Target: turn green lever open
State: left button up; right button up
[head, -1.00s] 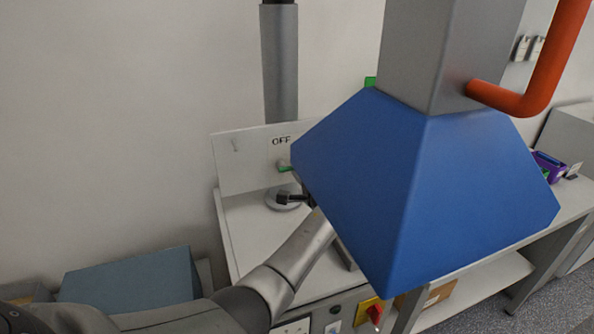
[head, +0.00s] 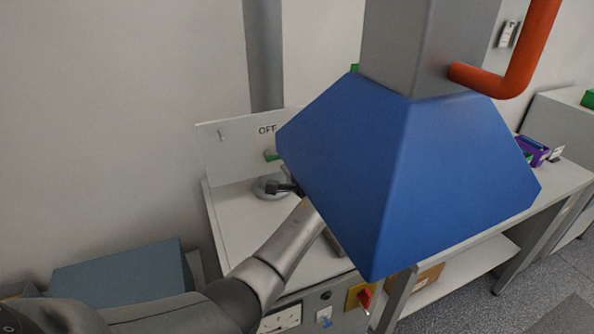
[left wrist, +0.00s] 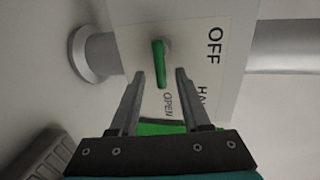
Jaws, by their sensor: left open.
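The green lever (left wrist: 159,62) is on a pale panel (left wrist: 190,40) with the words OFF, OPEN and a partly covered third label. It points down in the left wrist view, toward OPEN. My left gripper (left wrist: 159,76) is open, its two fingers on either side of the lever's lower end in that picture; I cannot tell whether they touch it. In the head view, a bit of green (head: 271,155) shows below OFF at the hood's left edge, and my gripper (head: 287,188) is partly hidden by the hood. My right gripper is in neither view.
A large blue hood (head: 400,180) hangs close in front of my left arm and blocks much of the bench. An orange pipe (head: 522,60) runs at upper right. A red knob (head: 365,298) sits on the bench front. A blue-grey box (head: 125,280) stands at lower left.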

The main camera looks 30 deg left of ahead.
pick_arm(q)
jog(key=v, duration=1.4)
jog(key=shift+s+d+r, duration=0.15)
jog(key=shift+s+r, duration=0.05)
jog(key=shift+s, duration=0.05)
